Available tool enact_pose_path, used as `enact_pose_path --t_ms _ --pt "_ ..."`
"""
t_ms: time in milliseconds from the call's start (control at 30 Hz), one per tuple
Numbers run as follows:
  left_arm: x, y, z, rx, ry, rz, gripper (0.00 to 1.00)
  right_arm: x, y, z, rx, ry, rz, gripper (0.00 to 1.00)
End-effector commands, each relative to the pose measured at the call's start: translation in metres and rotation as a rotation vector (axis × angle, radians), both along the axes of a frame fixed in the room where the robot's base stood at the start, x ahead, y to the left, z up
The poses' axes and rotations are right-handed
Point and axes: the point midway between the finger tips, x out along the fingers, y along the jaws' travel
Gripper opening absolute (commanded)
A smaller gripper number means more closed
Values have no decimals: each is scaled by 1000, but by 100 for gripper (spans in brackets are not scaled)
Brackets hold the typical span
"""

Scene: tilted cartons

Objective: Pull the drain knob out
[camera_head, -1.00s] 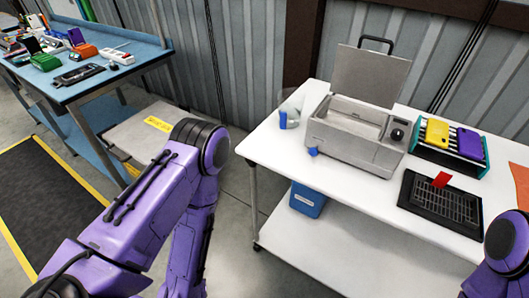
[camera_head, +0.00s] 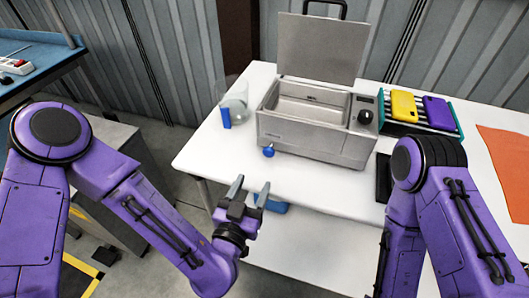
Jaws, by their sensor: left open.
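A grey metal bath (camera_head: 315,132) with its lid (camera_head: 321,47) raised stands on the white table. A blue drain knob (camera_head: 268,151) sticks out low at the front left corner of the bath. My left gripper (camera_head: 249,189) is open and empty, with its fingers pointing up toward the table's front edge. It is in front of and a little left of the knob in the picture, apart from it. My right arm shows at the right, but its gripper is out of the picture.
A clear beaker (camera_head: 234,109) with a blue item (camera_head: 225,117) stands left of the bath. A rack with yellow and purple cases (camera_head: 406,104) is at the right, beside an orange sheet (camera_head: 508,162). The white tabletop (camera_head: 215,148) is bare at the front left. A blue bin is partly hidden below.

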Motion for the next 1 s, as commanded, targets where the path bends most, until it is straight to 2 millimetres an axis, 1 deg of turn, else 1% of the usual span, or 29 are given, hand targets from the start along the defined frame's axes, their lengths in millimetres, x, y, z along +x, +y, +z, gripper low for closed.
enact_pose_path --t_ms 33,67,200,300,400,567,800,833,867,900,967,1000 --pt "7 -2 4 1 0 2 58 0 0 7 1 1 0 34" --pt "12 -4 4 2 3 3 58 0 0 9 1 1 0 34" --pt "42 -14 3 4 6 0 58 0 0 21 0 0 0 34" --pt "63 -21 2 5 7 -1 58 0 0 27 0 0 0 34" --pt "80 -27 0 5 8 -1 58 0 0 31 0 0 0 34" --pt "94 -31 -1 4 10 -2 58 0 0 33 0 0 0 34" --pt "95 -31 -3 6 11 -3 58 0 0 32 0 0 0 34" --pt "95 -31 -3 6 11 -2 55 0 0 32 0 0 0 34" --pt "95 -31 -3 6 11 -2 45 0 0 32 0 0 0 34" --pt "95 -31 -3 6 11 -2 32 0 0 32 0 0 0 34" --pt "95 -31 -3 6 11 -2 13 0 0 32 0 0 0 34" --pt "95 -31 -3 6 11 -2 0 0 0 32 0 0 0 34"
